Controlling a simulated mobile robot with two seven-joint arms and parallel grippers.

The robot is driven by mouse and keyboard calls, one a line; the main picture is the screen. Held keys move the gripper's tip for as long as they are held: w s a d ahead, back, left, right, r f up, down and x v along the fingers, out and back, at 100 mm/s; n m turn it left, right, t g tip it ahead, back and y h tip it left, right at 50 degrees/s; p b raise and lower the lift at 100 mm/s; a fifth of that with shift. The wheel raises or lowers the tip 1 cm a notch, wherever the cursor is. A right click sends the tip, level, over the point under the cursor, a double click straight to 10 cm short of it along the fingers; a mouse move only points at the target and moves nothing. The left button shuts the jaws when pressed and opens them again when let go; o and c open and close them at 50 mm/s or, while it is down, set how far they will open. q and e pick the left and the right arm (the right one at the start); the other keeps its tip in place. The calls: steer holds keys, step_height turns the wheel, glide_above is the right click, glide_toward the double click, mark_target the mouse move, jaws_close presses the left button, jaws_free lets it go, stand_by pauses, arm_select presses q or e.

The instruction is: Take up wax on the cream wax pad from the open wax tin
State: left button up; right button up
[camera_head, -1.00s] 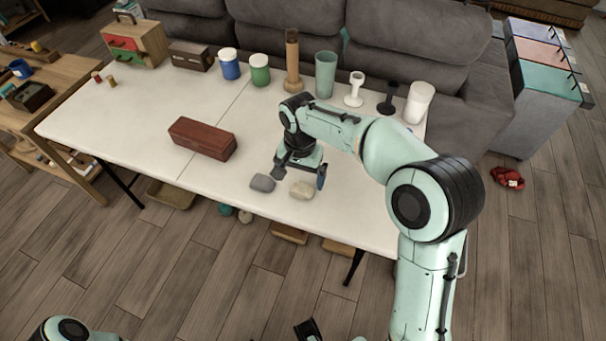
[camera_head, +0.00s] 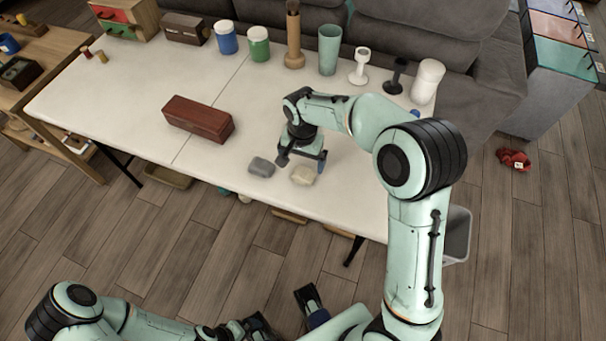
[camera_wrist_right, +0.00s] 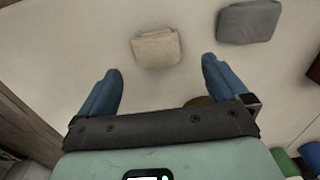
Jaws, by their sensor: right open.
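The cream wax pad (camera_head: 303,175) lies on the white table near its front edge. It also shows in the right wrist view (camera_wrist_right: 157,47), just beyond my fingertips. My right gripper (camera_head: 302,162) is open and empty, pointing down close above the table behind the pad; its blue fingers (camera_wrist_right: 162,66) are spread wide. A round brown thing (camera_wrist_right: 200,101) is mostly hidden by my gripper in the wrist view; I cannot tell if it is the wax tin. No open tin shows clearly.
A grey pad (camera_head: 261,167) lies left of the cream pad. A red-brown box (camera_head: 198,119) lies farther left. Blue (camera_head: 226,38) and green (camera_head: 258,45) jars, a teal cup (camera_head: 329,50) and a white cup (camera_head: 427,82) stand at the back. The front left is clear.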

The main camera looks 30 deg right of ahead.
mark_target(303, 172)
steer(key=f, duration=0.2)
steer(key=s+f, duration=0.1)
steer(key=f, duration=0.1)
steer(key=shift+a, duration=0.1)
steer(key=shift+w+f+b, duration=0.1)
steer(key=shift+f+b, duration=0.2)
steer(key=shift+f, duration=0.25)
steer(key=c, duration=1.1)
steer(key=shift+r, duration=0.2)
step_height(303, 172, up, 20)
steer(key=p, duration=0.3)
steer(key=shift+f, duration=0.1)
